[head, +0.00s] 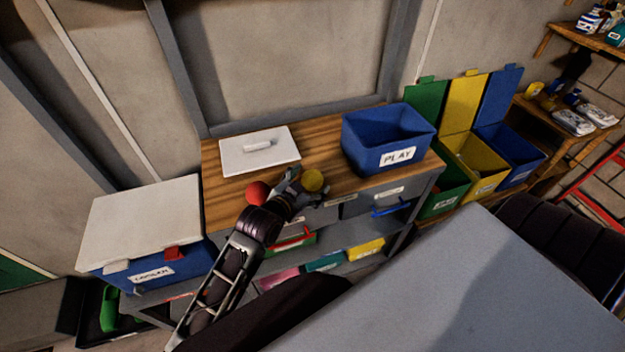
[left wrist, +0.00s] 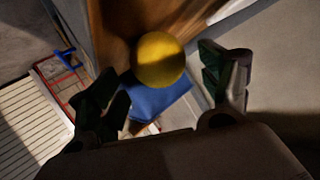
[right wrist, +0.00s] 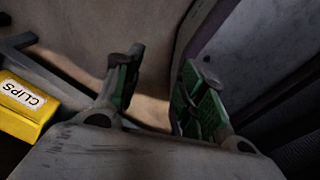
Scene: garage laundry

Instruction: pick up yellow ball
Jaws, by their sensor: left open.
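The yellow ball (head: 313,181) is at the front of the wooden tabletop in the head view, right at my left gripper (head: 297,184). In the left wrist view the yellow ball (left wrist: 158,60) shows between the spread fingers of my left gripper (left wrist: 160,76), with a gap on each side. The left gripper is open and holds nothing. My right gripper (right wrist: 162,66) shows in the right wrist view with its fingers apart and nothing between them. The ball is not seen in that view.
A red ball (head: 257,192) lies just left of the left gripper. On the tabletop (head: 225,196) are a white lid (head: 240,160) and a blue PLAY bin (head: 362,152). A white-lidded blue box (head: 160,268) stands left. A yellow CLIPS box (right wrist: 22,112) shows near the right gripper.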

